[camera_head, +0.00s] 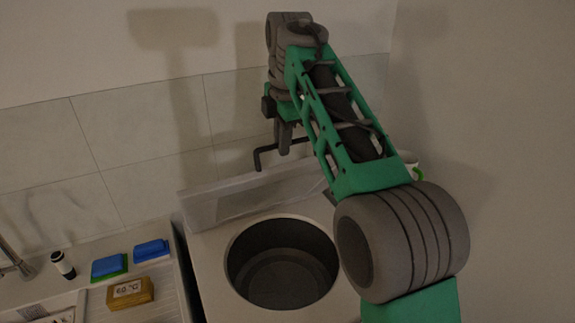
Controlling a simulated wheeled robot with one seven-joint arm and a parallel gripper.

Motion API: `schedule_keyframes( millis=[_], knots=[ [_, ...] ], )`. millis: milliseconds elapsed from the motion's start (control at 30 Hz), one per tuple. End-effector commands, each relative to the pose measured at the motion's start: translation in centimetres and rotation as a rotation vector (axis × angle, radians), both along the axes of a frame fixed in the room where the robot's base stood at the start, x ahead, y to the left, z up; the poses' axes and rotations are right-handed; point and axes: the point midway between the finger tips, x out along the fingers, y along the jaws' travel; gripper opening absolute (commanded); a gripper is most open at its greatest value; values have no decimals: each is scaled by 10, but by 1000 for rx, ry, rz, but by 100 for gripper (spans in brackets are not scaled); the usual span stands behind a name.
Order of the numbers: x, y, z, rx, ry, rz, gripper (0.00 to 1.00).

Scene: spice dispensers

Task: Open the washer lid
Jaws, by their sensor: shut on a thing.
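The washer (205,268) stands below my arm, with its round dark drum opening (283,265) in plain view from above. A pale, upright panel (235,200) runs along the back edge of the washer top. I cannot tell whether it is the raised lid or a fixed back panel. My gripper (285,143) is above and behind the drum opening, near the wall. It is shut on a thin, dark, bent bar (266,150) that looks like a handle. What the bar joins to cannot be made out. My arm hides the washer's right side.
A tap (14,262) is at the far left. Walls close in behind and right.

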Motion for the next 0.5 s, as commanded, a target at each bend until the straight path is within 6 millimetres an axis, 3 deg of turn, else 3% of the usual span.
schedule_keyframes(
  millis=[500],
  knots=[
    [7, 12, 2, 18, 10, 3, 0]
  ],
)
